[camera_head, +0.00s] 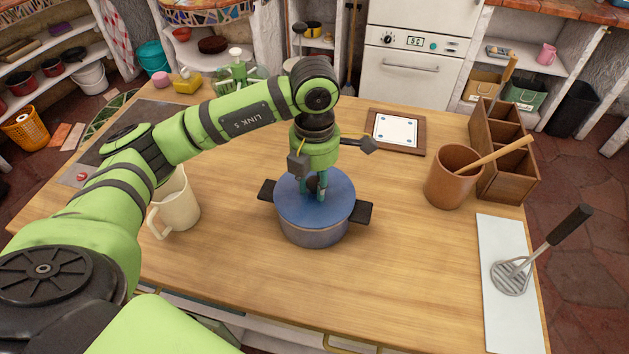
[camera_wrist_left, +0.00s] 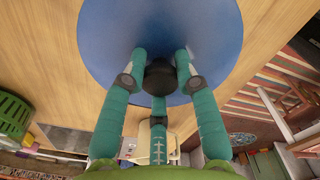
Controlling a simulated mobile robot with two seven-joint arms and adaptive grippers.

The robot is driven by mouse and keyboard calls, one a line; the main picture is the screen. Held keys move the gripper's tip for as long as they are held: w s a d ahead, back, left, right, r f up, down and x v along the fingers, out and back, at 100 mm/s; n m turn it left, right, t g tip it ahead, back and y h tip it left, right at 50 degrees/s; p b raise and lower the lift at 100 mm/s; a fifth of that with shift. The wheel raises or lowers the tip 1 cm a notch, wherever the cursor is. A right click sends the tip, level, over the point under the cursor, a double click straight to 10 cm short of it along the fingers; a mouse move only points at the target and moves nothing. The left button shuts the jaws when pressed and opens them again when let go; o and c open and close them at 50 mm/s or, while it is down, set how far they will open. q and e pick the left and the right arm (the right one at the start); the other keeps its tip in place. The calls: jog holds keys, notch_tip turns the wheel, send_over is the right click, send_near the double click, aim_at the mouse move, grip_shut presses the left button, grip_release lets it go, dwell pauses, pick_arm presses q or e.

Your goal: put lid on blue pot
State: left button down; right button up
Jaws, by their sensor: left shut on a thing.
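The blue pot (camera_head: 312,238) stands upright on the wooden counter, with dark handles at its left and right. The blue lid (camera_head: 335,208) lies over the pot's top and looks level; whether it is fully seated I cannot tell. My left gripper (camera_head: 317,190) points down from above and is shut on the lid's dark round knob. In the left wrist view the lid (camera_wrist_left: 195,30) fills the top, and the gripper's teal fingers (camera_wrist_left: 160,75) close around the black knob (camera_wrist_left: 159,74). My right gripper is not in view.
A cream pitcher (camera_head: 178,208) stands left of the pot. A framed tile (camera_head: 396,131) lies behind. The counter in front is clear.

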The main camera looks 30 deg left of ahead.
pick_arm(q)
jog(key=shift+f+b, duration=0.1)
jog(key=shift+b, duration=0.25)
dwell(0.4)
jog(key=shift+c, duration=1.9)
grip_release()
jog(key=shift+r+p, duration=2.05)
jog(key=shift+r, duration=1.5)
